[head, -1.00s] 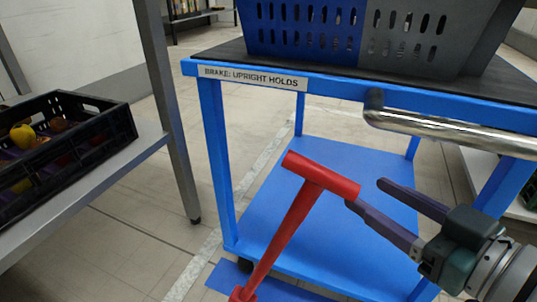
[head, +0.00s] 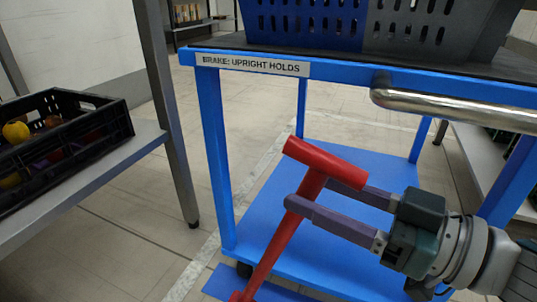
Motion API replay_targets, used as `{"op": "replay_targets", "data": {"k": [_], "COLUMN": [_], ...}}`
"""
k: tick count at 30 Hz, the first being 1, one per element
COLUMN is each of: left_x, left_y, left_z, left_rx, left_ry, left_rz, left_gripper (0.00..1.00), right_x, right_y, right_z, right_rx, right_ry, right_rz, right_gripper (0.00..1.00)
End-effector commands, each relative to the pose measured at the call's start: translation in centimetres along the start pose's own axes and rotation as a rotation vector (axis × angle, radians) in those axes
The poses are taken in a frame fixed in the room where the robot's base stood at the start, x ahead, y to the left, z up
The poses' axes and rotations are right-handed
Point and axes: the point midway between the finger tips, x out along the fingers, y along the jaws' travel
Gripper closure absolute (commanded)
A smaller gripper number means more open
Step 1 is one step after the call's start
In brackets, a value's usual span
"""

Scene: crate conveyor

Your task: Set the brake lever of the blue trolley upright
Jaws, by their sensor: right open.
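The blue trolley (head: 388,73) stands in the middle and right of the head view. Its label (head: 252,65) reads "BRAKE: UPRIGHT HOLDS". The red brake lever (head: 283,236) rises from low at the front, tilted to the right, with a red crossbar handle (head: 325,162) on top. My right gripper (head: 322,194) comes in from the right, open. Its fingers are at the lever's upper shaft just below the crossbar, one passing in front of it and the other reaching behind the crossbar. Whether they touch it I cannot tell. My left gripper is not in view.
A steel push bar (head: 450,106) runs above my right gripper. A blue crate (head: 305,22) and a grey crate (head: 425,28) stand on the trolley top. At left, a black crate (head: 112,128) of produce sits on a grey table (head: 75,185). Floor shows between table and trolley.

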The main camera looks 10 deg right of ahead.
Motion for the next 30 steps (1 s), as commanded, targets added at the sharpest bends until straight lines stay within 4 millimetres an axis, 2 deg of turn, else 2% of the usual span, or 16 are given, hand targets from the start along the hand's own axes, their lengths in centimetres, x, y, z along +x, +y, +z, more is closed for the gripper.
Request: {"op": "replay_targets", "data": {"k": [4, 13, 30], "left_x": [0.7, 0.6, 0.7], "left_y": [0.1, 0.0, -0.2], "left_z": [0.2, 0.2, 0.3], "left_rx": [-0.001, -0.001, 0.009], "left_ry": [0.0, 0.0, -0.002], "left_rz": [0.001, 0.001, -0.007], "left_gripper": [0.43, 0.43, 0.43], "right_x": [1.4, 1.7, 1.7], "right_y": [0.0, 0.0, 0.0], "right_z": [0.1, 0.0, 0.0], "right_rx": [-0.001, -0.001, -0.001], "right_ry": [0.002, 0.0, -0.001], "right_rz": [-0.001, 0.001, 0.001], "right_gripper": [0.39, 0.39, 1.0]}}
